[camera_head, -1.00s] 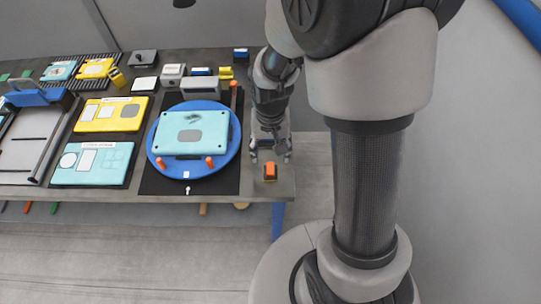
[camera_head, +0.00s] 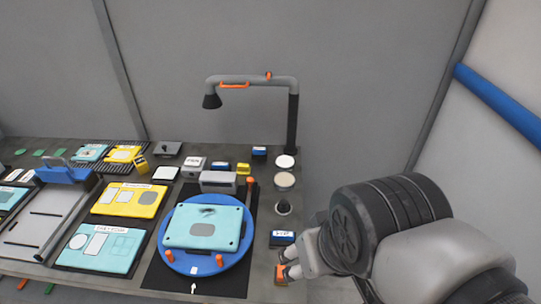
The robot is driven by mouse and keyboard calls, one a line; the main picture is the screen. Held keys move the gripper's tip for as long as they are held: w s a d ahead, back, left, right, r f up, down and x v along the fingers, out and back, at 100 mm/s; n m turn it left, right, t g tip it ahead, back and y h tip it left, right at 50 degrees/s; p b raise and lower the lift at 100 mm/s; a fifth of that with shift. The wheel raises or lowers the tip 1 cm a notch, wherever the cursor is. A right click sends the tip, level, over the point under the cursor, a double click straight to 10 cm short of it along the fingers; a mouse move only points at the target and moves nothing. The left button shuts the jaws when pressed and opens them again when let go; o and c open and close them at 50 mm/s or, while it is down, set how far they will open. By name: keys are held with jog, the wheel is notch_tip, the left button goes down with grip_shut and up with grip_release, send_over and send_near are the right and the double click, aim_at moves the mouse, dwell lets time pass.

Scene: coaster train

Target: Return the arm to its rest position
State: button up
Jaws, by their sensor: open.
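My arm reaches in from the lower right, with its thick wrist joint to the right of the table edge. My gripper (camera_head: 289,263) is at the table's right front edge, open, with its fingers partly hidden by the wrist. A small orange block (camera_head: 281,273) shows right beside the fingertips. I cannot tell whether the fingers touch it. I see nothing held between the fingers.
A blue turntable (camera_head: 180,260) carries a light-blue panel (camera_head: 205,227) left of my gripper. A blue block (camera_head: 282,238) stands close by, with round pieces behind it. Right of the table is free floor.

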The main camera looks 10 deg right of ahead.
jog(key=shift+s+r, duration=0.15)
jog(key=shift+s, duration=0.25)
notch_tip(320, 180, down, 3)
jog(key=b, duration=0.2)
jog(key=shift+r+b, duration=0.15)
jog(key=shift+b, duration=0.2)
dwell(0.5)
